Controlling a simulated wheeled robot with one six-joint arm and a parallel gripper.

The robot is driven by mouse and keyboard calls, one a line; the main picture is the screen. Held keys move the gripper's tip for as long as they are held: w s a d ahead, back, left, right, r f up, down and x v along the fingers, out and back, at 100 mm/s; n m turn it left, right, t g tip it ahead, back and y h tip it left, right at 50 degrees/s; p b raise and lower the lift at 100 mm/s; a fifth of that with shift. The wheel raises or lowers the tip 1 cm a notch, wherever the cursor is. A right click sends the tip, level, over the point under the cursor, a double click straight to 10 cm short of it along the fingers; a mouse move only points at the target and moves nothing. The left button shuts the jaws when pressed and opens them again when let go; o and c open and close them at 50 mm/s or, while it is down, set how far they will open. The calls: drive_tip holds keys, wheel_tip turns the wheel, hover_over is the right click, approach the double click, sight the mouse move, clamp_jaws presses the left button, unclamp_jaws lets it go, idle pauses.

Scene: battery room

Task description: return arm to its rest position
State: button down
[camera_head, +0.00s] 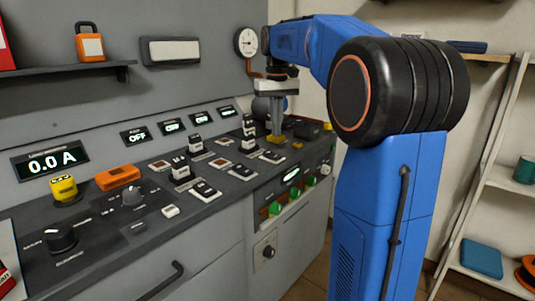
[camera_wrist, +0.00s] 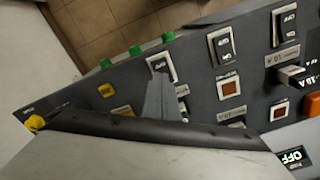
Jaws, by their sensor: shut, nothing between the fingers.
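My blue arm with a black shoulder joint reaches over the grey control console (camera_head: 90,250) in the head view. My gripper (camera_head: 276,122) points down above the far right part of the console, close to a yellow part (camera_head: 274,138) on the panel. In the wrist view my gripper (camera_wrist: 158,78) shows as a grey finger shape, shut and empty, over the panel near a black and white switch (camera_wrist: 161,62). I cannot tell whether the fingertips touch the panel.
The console carries several rocker switches (camera_head: 205,191), a black knob (camera_head: 61,237) and a yellow button (camera_head: 64,188). A shelf (camera_head: 70,72) with an orange padlock (camera_head: 90,42) and a gauge (camera_head: 246,41) are on the wall. A white rack (camera_head: 500,182) stands at right.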

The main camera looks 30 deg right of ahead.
drive_tip(key=s+a+f+t, duration=0.1)
drive_tip(key=s+a+f, duration=0.4)
drive_tip(key=s, duration=0.5)
drive_tip(key=s+a+f+n+t, duration=0.1)
drive_tip(key=s+a+f+t, duration=0.1)
drive_tip(key=s+a+f, duration=0.3)
drive_tip(key=s+a+f+n+t, duration=0.1)
drive_tip(key=s+a+f, duration=0.4)
drive_tip(key=s+f, duration=0.7)
drive_tip(key=s, duration=0.3)
drive_tip(key=shift+a+t, duration=0.4)
drive_tip(key=shift+s+a, duration=0.1)
drive_tip(key=shift+a, duration=0.05)
